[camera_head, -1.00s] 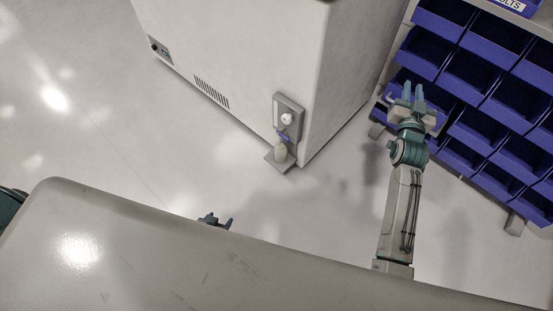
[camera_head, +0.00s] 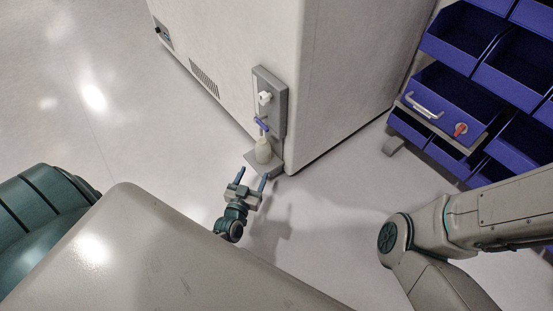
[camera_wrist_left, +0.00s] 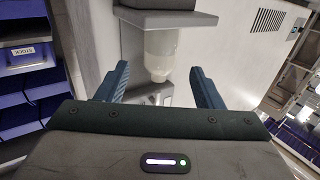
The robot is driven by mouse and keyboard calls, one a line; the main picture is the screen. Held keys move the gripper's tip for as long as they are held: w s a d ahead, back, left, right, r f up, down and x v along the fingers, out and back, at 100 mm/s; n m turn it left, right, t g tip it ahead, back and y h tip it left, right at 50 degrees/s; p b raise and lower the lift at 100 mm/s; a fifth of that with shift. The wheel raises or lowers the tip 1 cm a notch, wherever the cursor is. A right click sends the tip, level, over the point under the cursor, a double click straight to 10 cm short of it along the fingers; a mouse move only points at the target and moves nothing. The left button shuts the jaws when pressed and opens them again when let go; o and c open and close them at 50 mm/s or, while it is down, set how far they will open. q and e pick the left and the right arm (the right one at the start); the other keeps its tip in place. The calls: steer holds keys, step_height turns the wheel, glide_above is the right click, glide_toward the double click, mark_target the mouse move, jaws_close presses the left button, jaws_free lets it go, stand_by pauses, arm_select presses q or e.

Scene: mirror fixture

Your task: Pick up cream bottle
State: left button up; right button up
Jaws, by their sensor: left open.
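The cream bottle (camera_head: 263,150) is pale and stands upright on a small grey ledge (camera_head: 275,171) at the side of a big light cabinet. A blue piece (camera_head: 261,125) is just above it. My left gripper (camera_head: 252,178) is open and empty, in front of the bottle and apart from it, its fingers pointing toward the ledge. In the left wrist view, which looks upside down, the translucent bottle (camera_wrist_left: 159,52) shows beyond and between the two open fingers (camera_wrist_left: 158,84). My right gripper is out of view; only my right arm shows at the right.
The cabinet (camera_head: 340,75) rises behind the bottle, with a grey wall fixture (camera_head: 270,98) above the ledge. A rack of blue bins (camera_head: 465,85) stands at the right, with a silver handle (camera_head: 423,105) and a red knob (camera_head: 460,129). Open floor (camera_head: 90,120) lies left.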

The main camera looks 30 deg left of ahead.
mark_target(261, 157)
arm_select(q)
steer(key=w, duration=0.1)
steer(key=w+b, duration=0.1)
steer(key=w, duration=0.1)
steer(key=w+a, duration=0.1)
steer(key=w, duration=0.1)
steer(key=shift+w+b, duration=0.2)
steer(key=shift+b, duration=0.2)
steer(key=w+b, duration=0.1)
steer(key=w, duration=0.1)
steer(key=w+a+b, duration=0.1)
steer(key=w+b, duration=0.1)
steer(key=w, duration=0.1)
steer(key=shift+w+a, duration=0.1)
steer(key=shift+a, duration=0.05)
steer(key=shift+w, duration=0.1)
steer(key=c, duration=0.9)
steer(key=shift+c, duration=0.2)
steer(key=shift+r, duration=0.15)
